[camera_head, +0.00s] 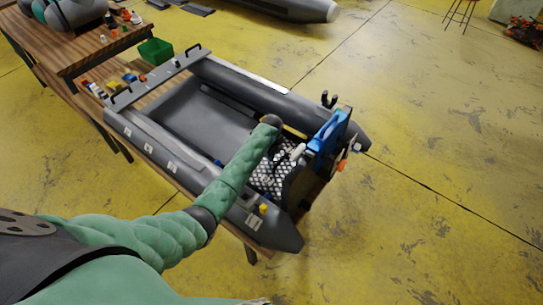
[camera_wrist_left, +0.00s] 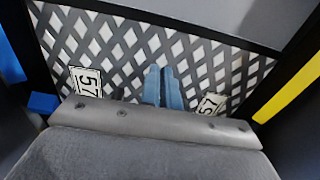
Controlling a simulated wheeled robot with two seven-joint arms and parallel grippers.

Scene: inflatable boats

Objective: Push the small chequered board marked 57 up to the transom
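The small chequered board (camera_head: 267,183) lies on the boat's floor at the stern, black and white, beside the dark transom (camera_head: 296,186). In the left wrist view the board (camera_wrist_left: 108,42) carries two white labels marked 57 at its lower corners. My left gripper (camera_wrist_left: 163,88) is over the board, its two pale blue fingers side by side and shut, with nothing visible between them. I cannot tell whether the fingertips touch the board. A grey bar with bolts hides the board's lower edge in that view, so any gap to the transom is hidden. My right gripper is not in view.
The grey inflatable boat (camera_head: 205,120) rests on a wooden bench, its side tubes flanking the board. A blue part (camera_head: 329,134) sits on the transom. A green bin (camera_head: 155,51) and small bottles stand beyond the bow.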

